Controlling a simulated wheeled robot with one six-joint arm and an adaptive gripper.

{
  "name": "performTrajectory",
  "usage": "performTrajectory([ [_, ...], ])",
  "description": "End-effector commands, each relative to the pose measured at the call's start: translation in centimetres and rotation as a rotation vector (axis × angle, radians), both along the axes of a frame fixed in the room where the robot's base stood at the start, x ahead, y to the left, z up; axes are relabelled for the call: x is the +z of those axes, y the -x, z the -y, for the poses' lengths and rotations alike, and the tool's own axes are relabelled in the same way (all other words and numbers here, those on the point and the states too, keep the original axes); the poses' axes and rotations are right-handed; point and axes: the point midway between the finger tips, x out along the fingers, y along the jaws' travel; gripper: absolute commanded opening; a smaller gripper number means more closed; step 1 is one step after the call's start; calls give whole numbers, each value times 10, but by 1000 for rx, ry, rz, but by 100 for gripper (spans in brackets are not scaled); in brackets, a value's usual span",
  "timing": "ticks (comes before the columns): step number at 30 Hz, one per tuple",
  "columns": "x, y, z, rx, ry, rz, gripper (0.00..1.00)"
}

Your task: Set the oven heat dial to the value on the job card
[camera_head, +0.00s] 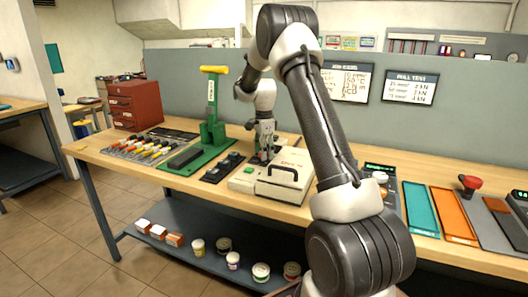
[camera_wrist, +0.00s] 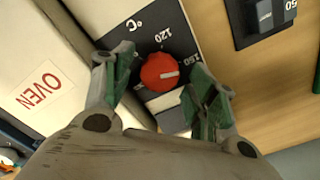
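The oven (camera_head: 285,182) is a pale box with a dark handle on the bench, also seen with its red OVEN label in the wrist view (camera_wrist: 70,60). Its red dial (camera_wrist: 158,72) sits on a dark scale plate marked °C, with 120 and what looks like 150 readable. The dial's white pointer line faces right, towards the 150 side. My gripper (camera_wrist: 160,80) is open, with one green-padded finger on each side of the dial and small gaps visible.
A green press with a yellow handle (camera_head: 213,105) and a red drawer cabinet (camera_head: 135,104) stand left on the bench. A pull test board (camera_head: 409,87) hangs right. Teal (camera_head: 420,208) and orange (camera_head: 453,214) panels lie right of my arm.

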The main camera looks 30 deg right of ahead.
Motion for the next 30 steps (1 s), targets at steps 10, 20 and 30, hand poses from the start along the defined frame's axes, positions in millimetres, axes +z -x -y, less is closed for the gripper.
performTrajectory([
  [10, 16, 0, 0, 0, 0, 2, 58],
  [20, 88, 0, 0, 0, 0, 3, 58],
  [30, 120, 0, 0, 0, 0, -1, 58],
])
